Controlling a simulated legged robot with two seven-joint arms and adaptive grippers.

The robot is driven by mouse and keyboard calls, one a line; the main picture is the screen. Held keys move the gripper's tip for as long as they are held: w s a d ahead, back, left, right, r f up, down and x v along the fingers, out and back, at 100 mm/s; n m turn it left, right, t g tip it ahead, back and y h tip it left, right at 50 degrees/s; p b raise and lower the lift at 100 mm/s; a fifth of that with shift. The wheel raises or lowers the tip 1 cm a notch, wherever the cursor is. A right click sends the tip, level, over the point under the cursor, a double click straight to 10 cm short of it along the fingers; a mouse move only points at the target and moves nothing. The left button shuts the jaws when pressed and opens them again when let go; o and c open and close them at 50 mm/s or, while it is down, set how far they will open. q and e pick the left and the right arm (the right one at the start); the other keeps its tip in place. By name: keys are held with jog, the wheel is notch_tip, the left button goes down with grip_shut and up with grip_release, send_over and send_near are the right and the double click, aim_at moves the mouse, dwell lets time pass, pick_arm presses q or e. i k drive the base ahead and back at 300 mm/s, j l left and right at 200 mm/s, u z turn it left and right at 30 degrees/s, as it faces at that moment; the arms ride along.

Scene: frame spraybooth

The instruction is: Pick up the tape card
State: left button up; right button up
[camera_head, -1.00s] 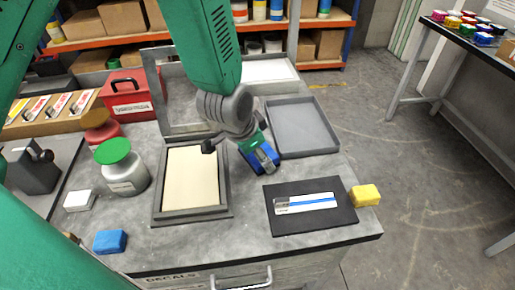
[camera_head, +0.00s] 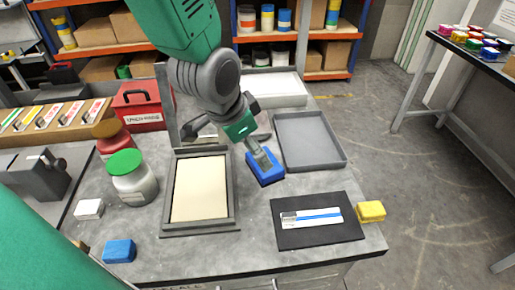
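A white card with a blue stripe (camera_head: 312,217), which looks like the tape card, lies flat on a black mat (camera_head: 335,232) at the front right of the workbench. My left gripper (camera_head: 263,162) points down at a blue block (camera_head: 267,178) behind the mat. Its fingertips overlap the block, and I cannot tell whether they grip it or are just above it. The gripper is apart from the card, up and to its left. Nothing covers the card. My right gripper is not in view.
A yellow block (camera_head: 371,211) sits right of the mat. A framed cream panel (camera_head: 200,189), a green-lidded jar (camera_head: 132,180) and a blue block (camera_head: 119,251) are to the left. An empty grey tray (camera_head: 309,139) lies behind. A box of striped cards (camera_head: 55,118) stands far left.

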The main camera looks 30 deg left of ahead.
aim_at(291, 220)
jog(key=k+l, duration=0.75)
jog(key=k, duration=0.1)
